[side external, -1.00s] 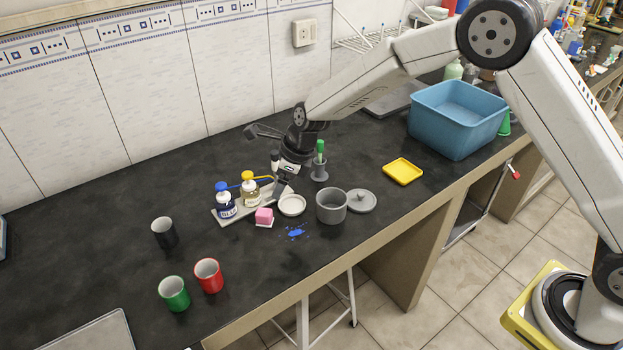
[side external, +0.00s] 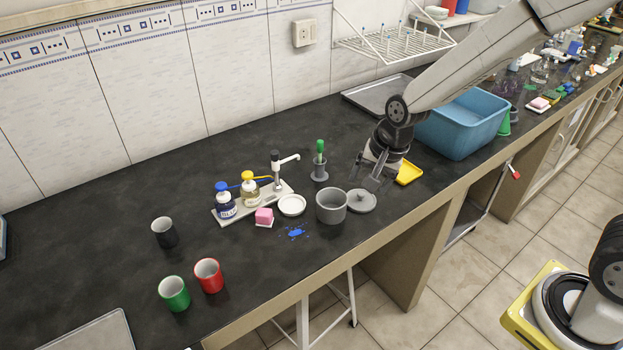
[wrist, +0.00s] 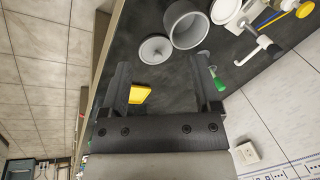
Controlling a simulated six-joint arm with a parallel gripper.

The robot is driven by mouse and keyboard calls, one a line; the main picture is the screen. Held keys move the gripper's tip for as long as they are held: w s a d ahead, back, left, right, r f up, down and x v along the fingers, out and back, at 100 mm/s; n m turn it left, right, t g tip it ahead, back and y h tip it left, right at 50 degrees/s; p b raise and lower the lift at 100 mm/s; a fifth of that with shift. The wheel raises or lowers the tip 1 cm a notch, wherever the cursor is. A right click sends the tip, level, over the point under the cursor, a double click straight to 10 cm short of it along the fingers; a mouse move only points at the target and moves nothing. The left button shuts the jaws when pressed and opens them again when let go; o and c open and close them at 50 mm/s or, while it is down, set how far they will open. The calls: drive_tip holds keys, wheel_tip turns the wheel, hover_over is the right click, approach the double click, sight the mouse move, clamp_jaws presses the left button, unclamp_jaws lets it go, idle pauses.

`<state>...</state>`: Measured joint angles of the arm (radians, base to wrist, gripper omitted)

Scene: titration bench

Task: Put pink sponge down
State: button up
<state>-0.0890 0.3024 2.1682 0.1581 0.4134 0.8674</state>
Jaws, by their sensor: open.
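I cannot make out the sponge in the wrist view.
A grey pot (side external: 331,206) and a white dish (side external: 292,205) stand between my gripper and the sponge. A green-handled brush (side external: 320,160) stands upright in a holder behind. A blue basin (side external: 462,122) is at right. Cups stand at left.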

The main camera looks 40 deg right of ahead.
drive_tip(key=s+d+n+h, duration=0.1)
drive_tip(key=s+d+n, duration=0.3)
drive_tip(key=s+n, duration=0.6)
drive_tip(key=shift+s+d, duration=0.35)
drive_tip(key=shift+s, duration=0.65)
drive_tip(key=shift+o, duration=1.4)
drive_tip(key=w+a+f+n+g, duration=0.1)
drive_tip(key=w+a+n, duration=0.2)
drive_tip(key=w+a, duration=0.3)
drive_tip(key=w+a+f+n, duration=0.2)
drive_tip(key=w+a, duration=0.4)
drive_tip(key=w, duration=0.7)
drive_tip(key=w+a+f+n+g, duration=0.1)
drive_tip(key=w+a+f+n, duration=0.1)
drive_tip(key=w+a, duration=0.4)
drive_tip(key=shift+w+a+f+n+g, duration=0.15)
drive_tip(key=shift+w+n, duration=0.3)
drive_tip(key=shift+w, duration=0.7)
drive_tip(key=shift+w+a+n+g, duration=0.15)
drive_tip(key=shift+w+n, duration=0.3)
drive_tip(key=shift+w, duration=0.65)
drive_tip(key=shift+w+a+f+n, duration=0.3)
drive_tip(key=shift+a+f, duration=0.15)
drive_tip(key=shift+a, duration=0.25)
